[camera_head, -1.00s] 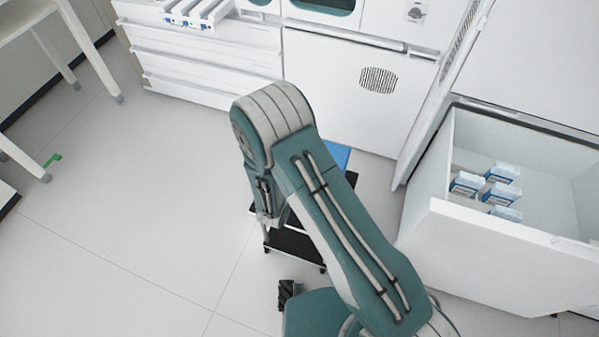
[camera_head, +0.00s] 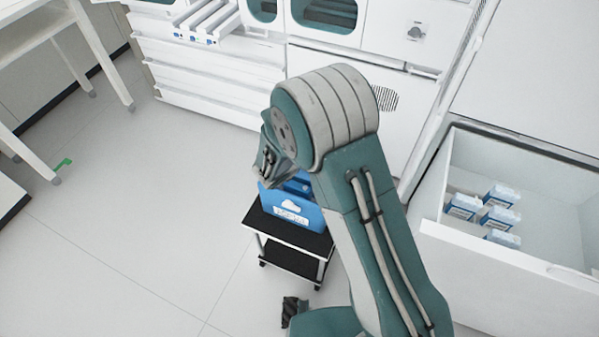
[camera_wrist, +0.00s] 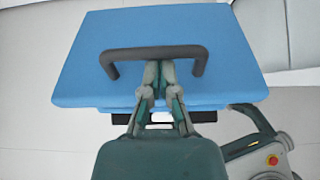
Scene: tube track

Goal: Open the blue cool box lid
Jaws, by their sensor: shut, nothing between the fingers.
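The blue cool box (camera_head: 309,218) stands on a small black cart, with a white label on its front. My arm hides part of its top in the head view. In the wrist view its blue lid (camera_wrist: 105,75) fills the upper middle, with a dark bar handle (camera_wrist: 185,51) across it. My gripper (camera_wrist: 158,68) is at the middle of the handle, fingers together and empty, tips at or just under the bar. I cannot tell whether they touch it, or whether the lid is raised.
The black cart (camera_head: 285,259) has a lower shelf. At right an open white chest (camera_head: 490,257) holds several small blue-and-white boxes (camera_head: 500,217). White drawers (camera_head: 205,82) line the back, and a white table (camera_head: 45,30) stands at left.

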